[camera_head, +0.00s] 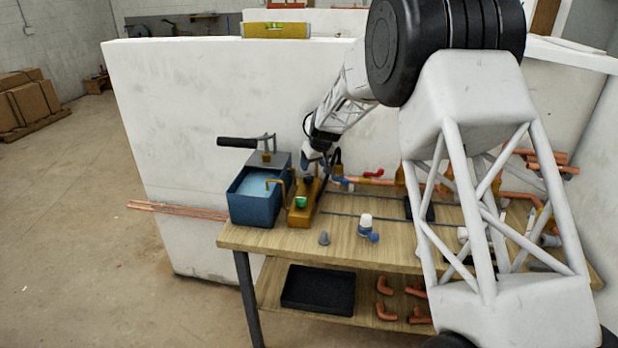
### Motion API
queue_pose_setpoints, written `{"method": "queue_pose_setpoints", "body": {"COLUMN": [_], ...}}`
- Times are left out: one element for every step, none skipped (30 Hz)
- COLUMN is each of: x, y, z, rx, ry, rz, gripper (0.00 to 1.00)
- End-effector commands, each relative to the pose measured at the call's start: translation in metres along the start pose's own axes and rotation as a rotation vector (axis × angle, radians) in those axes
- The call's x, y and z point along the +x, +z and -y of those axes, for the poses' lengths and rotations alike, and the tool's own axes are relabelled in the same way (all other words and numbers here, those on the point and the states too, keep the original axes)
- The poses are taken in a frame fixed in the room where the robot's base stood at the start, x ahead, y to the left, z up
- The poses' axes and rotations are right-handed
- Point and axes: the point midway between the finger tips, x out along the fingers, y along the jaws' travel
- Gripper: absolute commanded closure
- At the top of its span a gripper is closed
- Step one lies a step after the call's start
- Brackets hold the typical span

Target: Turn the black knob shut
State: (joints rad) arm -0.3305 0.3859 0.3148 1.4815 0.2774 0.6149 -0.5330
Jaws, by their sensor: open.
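A brass-coloured block (304,217) stands near the left end of the wooden bench. A green knob (301,202) sits on its near part. A small dark knob (308,180), which looks like the black knob, sits farther back on the block. My gripper (314,168) reaches down from the upper right and is just above and behind the dark knob. Its fingers are small and partly hidden here. It looks open, and I cannot tell whether it touches the knob. How far the knob is turned is too small to read.
A blue water tank (252,208) with a black-handled pump stands just left of the block. A white-and-blue valve piece (366,226) and a grey cone (324,238) lie in front on the bench (285,240). Copper pipes (375,181) run behind. A white wall (215,90) stands behind the bench.

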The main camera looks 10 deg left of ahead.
Motion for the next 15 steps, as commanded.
{"method": "queue_pose_setpoints", "body": {"x": [0.0000, 0.0000, 0.0000, 0.0000, 0.0000, 0.0000, 0.0000, 0.0002, 0.0005, 0.0008, 0.0014, 0.0025, 0.0036, 0.0050, 0.0071], "y": [0.0000, 0.0000, 0.0000, 0.0000, 0.0000, 0.0000, 0.0001, 0.0001, 0.0001, 0.0001, 0.0001, 0.0001, 0.0002, 0.0002, 0.0002], "z": [-0.0001, 0.0000, 0.0000, -0.0001, -0.0001, -0.0001, -0.0001, 0.0000, -0.0001, -0.0001, -0.0001, 0.0000, 0.0000, 0.0000, 0.0000], "rx": [-0.001, -0.001, 0.000, 0.000, 0.000, 0.000, 0.000, 0.000, 0.000, 0.000, 0.001, 0.001, 0.001, 0.001, 0.001], "ry": [0.000, 0.000, 0.000, 0.000, 0.000, 0.000, 0.000, 0.000, 0.000, 0.000, 0.000, 0.000, 0.000, 0.000, 0.000], "rz": [0.000, 0.000, 0.000, 0.000, 0.000, 0.000, 0.000, 0.000, 0.000, 0.000, 0.000, 0.001, 0.001, 0.001, 0.001], "gripper": [0.36, 0.36, 0.36, 0.36, 0.36, 0.36, 0.36, 0.36, 0.36, 0.36, 0.36, 0.36, 0.36, 0.36, 0.36]}}
